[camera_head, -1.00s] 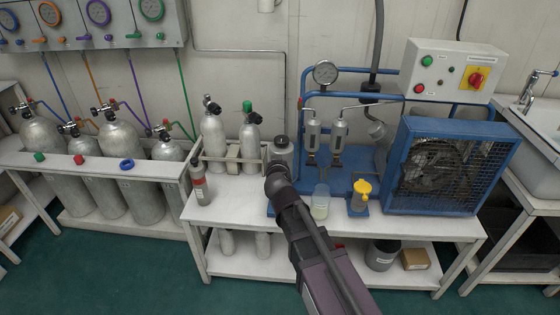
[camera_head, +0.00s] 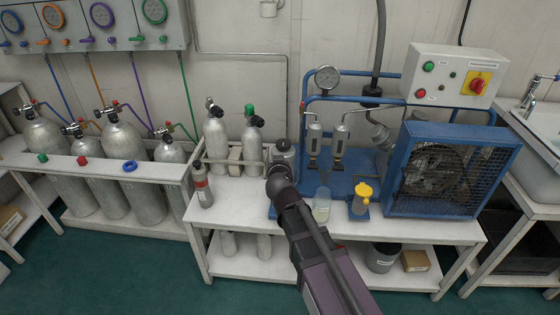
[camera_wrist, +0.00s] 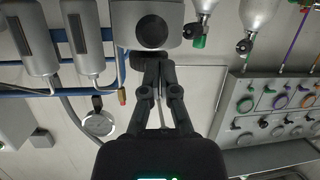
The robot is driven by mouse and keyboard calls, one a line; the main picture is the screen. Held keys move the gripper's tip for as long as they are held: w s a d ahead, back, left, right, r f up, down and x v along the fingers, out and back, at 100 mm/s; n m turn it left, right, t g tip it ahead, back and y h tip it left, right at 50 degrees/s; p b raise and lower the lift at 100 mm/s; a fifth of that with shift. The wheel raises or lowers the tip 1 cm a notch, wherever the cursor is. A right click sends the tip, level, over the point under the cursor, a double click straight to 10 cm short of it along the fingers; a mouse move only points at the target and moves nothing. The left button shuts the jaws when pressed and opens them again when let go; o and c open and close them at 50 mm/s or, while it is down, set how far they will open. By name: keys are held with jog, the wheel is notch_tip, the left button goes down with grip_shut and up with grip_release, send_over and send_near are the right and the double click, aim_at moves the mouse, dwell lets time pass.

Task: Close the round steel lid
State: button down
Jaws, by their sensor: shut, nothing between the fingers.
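A grey steel canister (camera_head: 285,158) with a dark round knob (camera_head: 283,145) at its top stands at the back of the white bench, left of the blue compressor frame. In the upside-down wrist view, a smooth grey steel part (camera_wrist: 124,22) with the dark round knob (camera_wrist: 152,32) fills the top centre. I take this to be the lid, but cannot tell lid from body or its exact angle. My gripper (camera_wrist: 158,56) is shut and empty, its fingertips just beside the steel part; contact is unclear. In the head view my arm hides the fingers.
Two cylinders (camera_head: 216,142) stand left of the canister, with a small red-labelled bottle (camera_head: 202,184) in front. Two filters (camera_head: 313,140), a gauge (camera_head: 327,78) and the caged fan (camera_head: 440,175) stand right. A yellow-topped jar (camera_head: 361,197) and clear beaker (camera_head: 322,206) are at the front.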

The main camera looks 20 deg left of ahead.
jog(key=shift+w+a+r+p, duration=0.2)
jog(key=shift+r+p, duration=0.25)
jog(key=shift+r, duration=0.2)
jog(key=shift+w+a+r+p, duration=0.15)
jog(key=shift+r+p, duration=0.3)
jog(key=shift+r, duration=0.15)
jog(key=s+d+f+b, duration=0.2)
jog(key=s+f+b, duration=0.2)
jog(key=s, duration=0.4)
jog(key=shift+s+d+f+b, duration=0.15)
jog(key=shift+s+f+b, duration=0.15)
jog(key=shift+f+b, duration=0.05)
jog(key=w+d+f+m+g+h, duration=0.1)
jog(key=d+f+m+g+h, duration=0.2)
jog(key=d, duration=0.7)
jog(key=w+d+f+g+h, duration=0.1)
jog(key=d+f+g+h, duration=0.3)
jog(key=d, duration=0.6)
jog(key=s+d+f+m+g+y, duration=0.1)
jog(key=s+d+f+g+y, duration=0.15)
jog(key=s+d, duration=0.4)
jog(key=s+d+f+g+y, duration=0.1)
jog(key=s+d+f+g, duration=0.25)
jog(key=d, duration=0.55)
notch_tip(320, 180, up, 24)
jog(key=g+p, duration=0.1)
jog(key=p, duration=2.3)
jog(key=shift+a+r+p, duration=0.15)
jog(key=shift+p, duration=0.15)
